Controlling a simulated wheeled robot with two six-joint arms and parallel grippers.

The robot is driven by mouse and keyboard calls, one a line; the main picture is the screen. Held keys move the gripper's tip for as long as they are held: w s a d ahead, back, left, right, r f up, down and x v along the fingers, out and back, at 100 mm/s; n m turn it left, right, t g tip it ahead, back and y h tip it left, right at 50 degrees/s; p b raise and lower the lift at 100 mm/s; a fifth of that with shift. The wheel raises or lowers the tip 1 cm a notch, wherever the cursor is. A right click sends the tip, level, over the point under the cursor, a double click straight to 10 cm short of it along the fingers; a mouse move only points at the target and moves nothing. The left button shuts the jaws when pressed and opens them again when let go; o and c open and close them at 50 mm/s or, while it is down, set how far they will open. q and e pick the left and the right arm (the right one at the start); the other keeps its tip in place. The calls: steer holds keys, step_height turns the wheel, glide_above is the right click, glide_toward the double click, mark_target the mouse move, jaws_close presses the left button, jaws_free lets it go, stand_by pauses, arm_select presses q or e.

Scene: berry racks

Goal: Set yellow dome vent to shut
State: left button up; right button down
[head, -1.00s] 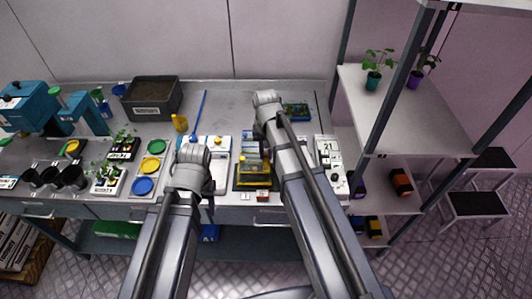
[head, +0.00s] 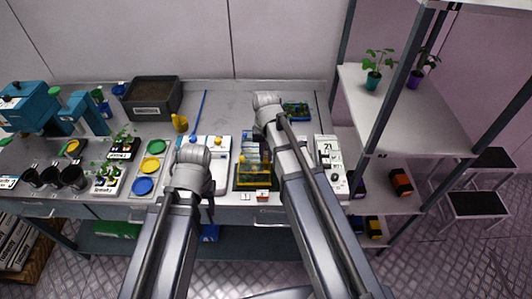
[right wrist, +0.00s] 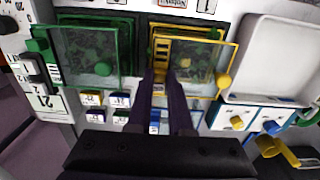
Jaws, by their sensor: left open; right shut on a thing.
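The yellow dome (right wrist: 195,62) has a clear cover in a yellow frame and a round yellow knob at one corner. Its slotted yellow vent (right wrist: 162,50) lies along its left side in the right wrist view. The same dome (head: 253,184) shows in the head view, between my two arms. My right gripper (right wrist: 160,82) is shut at the near end of the vent, on a small yellow part that its fingers mostly hide. My left gripper (head: 211,207) is open beside the white tray, left of the dome; its fingertips are mostly hidden by its wrist.
A green dome (right wrist: 90,55) stands close left of the yellow one in the right wrist view. A white tray (right wrist: 278,55) lies to the right. Small blue and yellow knobs (right wrist: 238,123) and labelled blocks (right wrist: 92,98) line the near side.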

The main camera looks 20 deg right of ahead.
mark_target(266, 169)
steer(key=s, duration=0.3)
steer(key=shift+a, duration=0.4)
steer(key=shift+w, duration=0.1)
steer(key=c, duration=0.8)
jaws_free()
steer(key=shift+r, duration=0.15)
step_height(266, 169, up, 8)
steer(key=p, duration=0.8)
steer(key=shift+f, duration=0.25)
